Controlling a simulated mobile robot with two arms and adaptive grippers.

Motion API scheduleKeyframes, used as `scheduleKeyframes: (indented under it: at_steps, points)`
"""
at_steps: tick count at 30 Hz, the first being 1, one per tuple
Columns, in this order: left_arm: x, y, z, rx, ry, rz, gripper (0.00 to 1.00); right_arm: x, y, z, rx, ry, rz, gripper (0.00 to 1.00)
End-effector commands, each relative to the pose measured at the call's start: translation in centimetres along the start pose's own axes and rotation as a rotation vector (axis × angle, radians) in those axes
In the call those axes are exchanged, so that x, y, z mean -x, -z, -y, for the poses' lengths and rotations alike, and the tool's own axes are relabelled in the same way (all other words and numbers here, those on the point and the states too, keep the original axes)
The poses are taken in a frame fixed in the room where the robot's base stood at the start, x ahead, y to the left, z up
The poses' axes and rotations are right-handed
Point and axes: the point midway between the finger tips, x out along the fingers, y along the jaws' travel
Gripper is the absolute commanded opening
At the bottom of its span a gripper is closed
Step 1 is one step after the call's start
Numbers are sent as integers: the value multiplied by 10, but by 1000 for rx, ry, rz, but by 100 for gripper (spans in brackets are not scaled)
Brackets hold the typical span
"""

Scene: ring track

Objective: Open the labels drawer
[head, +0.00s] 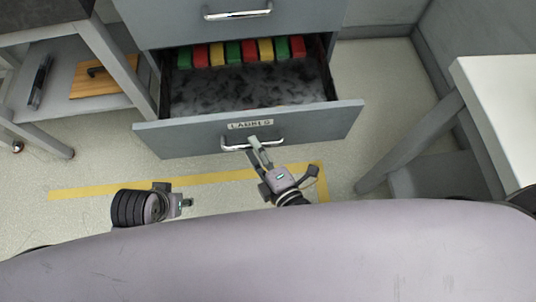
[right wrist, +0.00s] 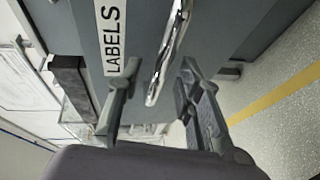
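The labels drawer (head: 190,139) is grey and stands pulled well out of its cabinet in the head view. Its front carries a LABELS plate (head: 250,124), also readable in the right wrist view (right wrist: 114,38). Below the plate is a silver bar handle (head: 270,142). My right gripper (head: 256,148) is at this handle. In the right wrist view its two fingers (right wrist: 158,72) are apart, with the handle (right wrist: 168,50) between them and gaps visible. My left gripper (head: 184,203) is low, left of the drawer front, away from it; its finger opening is unclear.
Inside the drawer is a row of red, yellow and green blocks (head: 233,53) at the back. Another closed drawer with a handle (head: 238,13) is above. A shelf with a wooden board (head: 100,82) stands left, a white table (head: 505,110) right. Floor before the drawer is clear, with yellow tape (head: 90,190).

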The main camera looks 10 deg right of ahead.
Motion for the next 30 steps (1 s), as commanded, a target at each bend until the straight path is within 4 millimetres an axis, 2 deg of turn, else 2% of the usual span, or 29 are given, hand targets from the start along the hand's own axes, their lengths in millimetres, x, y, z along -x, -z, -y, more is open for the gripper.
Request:
scheduleKeyframes:
  at_steps: [9, 15, 21, 30]
  points:
    - [0, 1, 1, 0, 1, -3, 40, 64, 1, 2, -2, 7, 1, 33]
    - [0, 1, 1, 1, 2, -4, 40, 97, 0, 1, -1, 5, 1, 33]
    - [0, 1, 1, 1, 2, -4, 40, 110, 0, 1, 0, 2, 1, 33]
    - [1, 1, 1, 1, 2, -4, 40, 111, 0, 0, 0, 1, 0, 33]
